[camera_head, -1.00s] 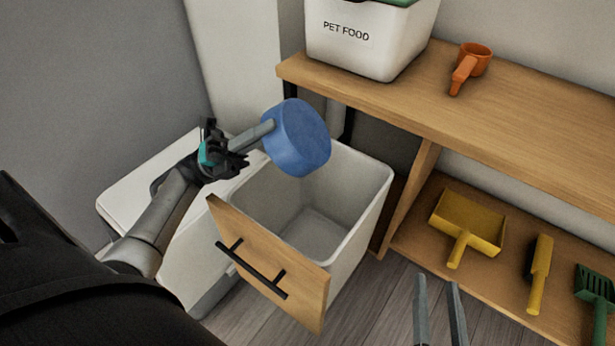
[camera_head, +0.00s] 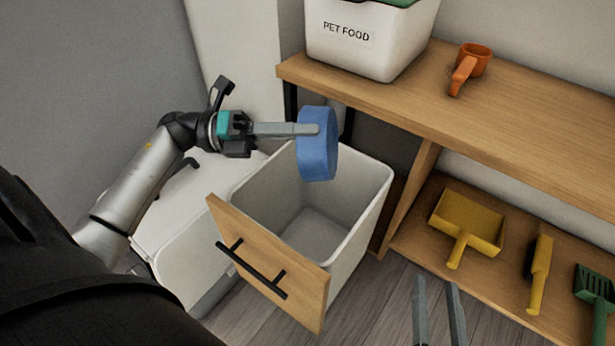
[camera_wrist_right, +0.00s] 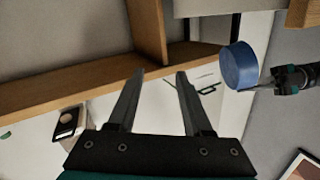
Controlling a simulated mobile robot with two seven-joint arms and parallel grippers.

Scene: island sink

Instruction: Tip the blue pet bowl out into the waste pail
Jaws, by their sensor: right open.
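The blue pet bowl (camera_head: 318,152) is turned up on its side above the white waste pail (camera_head: 352,188), in the head view. My left gripper (camera_head: 312,129) is shut on the bowl's edge. The bowl's inside and any contents are hidden from this angle. The pail is open at the top, and its visible floor looks bare. My right gripper (camera_head: 437,283) is open and empty, low in the head view in front of the shelf. The right wrist view shows its two fingers apart (camera_wrist_right: 160,75) and the blue bowl (camera_wrist_right: 239,66) at the right.
A wooden front with a black handle (camera_head: 268,268) stands before the pail. The wooden shelf unit (camera_head: 520,130) at right bears the pet food bin (camera_head: 360,45) and an orange scoop (camera_head: 468,68). Below lie a yellow dustpan (camera_head: 468,222), a yellow brush (camera_head: 539,272) and a green scoop (camera_head: 597,290).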

